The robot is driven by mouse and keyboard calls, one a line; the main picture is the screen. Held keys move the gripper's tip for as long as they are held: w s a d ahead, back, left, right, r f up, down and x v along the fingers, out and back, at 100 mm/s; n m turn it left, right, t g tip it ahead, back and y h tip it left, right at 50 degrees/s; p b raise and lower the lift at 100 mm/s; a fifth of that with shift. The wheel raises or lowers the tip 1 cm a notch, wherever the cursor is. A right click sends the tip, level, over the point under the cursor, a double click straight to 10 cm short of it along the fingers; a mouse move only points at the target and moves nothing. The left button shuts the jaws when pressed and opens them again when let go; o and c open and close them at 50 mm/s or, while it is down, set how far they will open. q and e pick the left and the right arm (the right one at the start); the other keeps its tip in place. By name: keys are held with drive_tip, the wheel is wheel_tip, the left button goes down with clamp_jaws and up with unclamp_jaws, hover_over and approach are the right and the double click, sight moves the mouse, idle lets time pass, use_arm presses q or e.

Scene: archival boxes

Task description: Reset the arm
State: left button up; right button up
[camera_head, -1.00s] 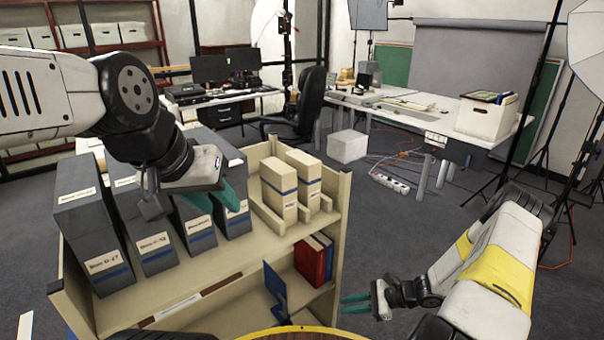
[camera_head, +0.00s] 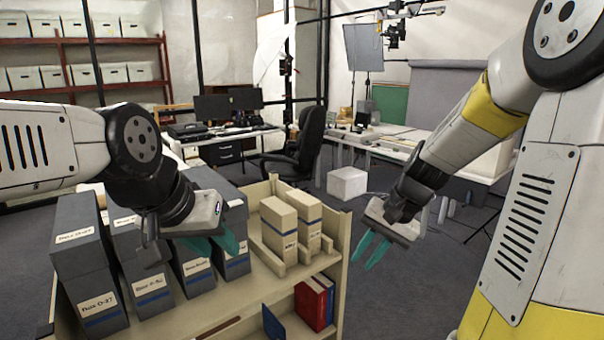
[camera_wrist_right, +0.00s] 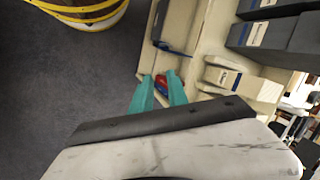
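My left gripper (camera_head: 213,243) hangs over the grey archival boxes on the cart's top shelf, its teal fingers apart with nothing between them. It overlaps the boxes in the picture, and I cannot tell whether it touches one. My right gripper (camera_head: 371,251) is to the right of the cart, in the air above the floor, fingers pointing down. The right wrist view also shows my right gripper (camera_wrist_right: 158,92) with a gap between its teal fingers and nothing held; the cart's shelves lie beyond them.
The beige cart (camera_head: 343,245) carries grey boxes, such as the front one (camera_head: 90,268), and cream boxes (camera_head: 278,229). A red book (camera_head: 311,303) stands on its lower shelf. A white cube (camera_head: 347,184), an office chair (camera_head: 305,145) and desks stand behind. Grey floor is open right of the cart.

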drive_tip(key=s+r+n+t+h, duration=0.2)
drive_tip(key=s+r+n+t, duration=0.2)
drive_tip(key=s+r, duration=0.7)
drive_tip(key=shift+s+r+n+t, duration=0.35)
drive_tip(key=shift+s+n, duration=0.15)
drive_tip(key=shift+s, duration=0.4)
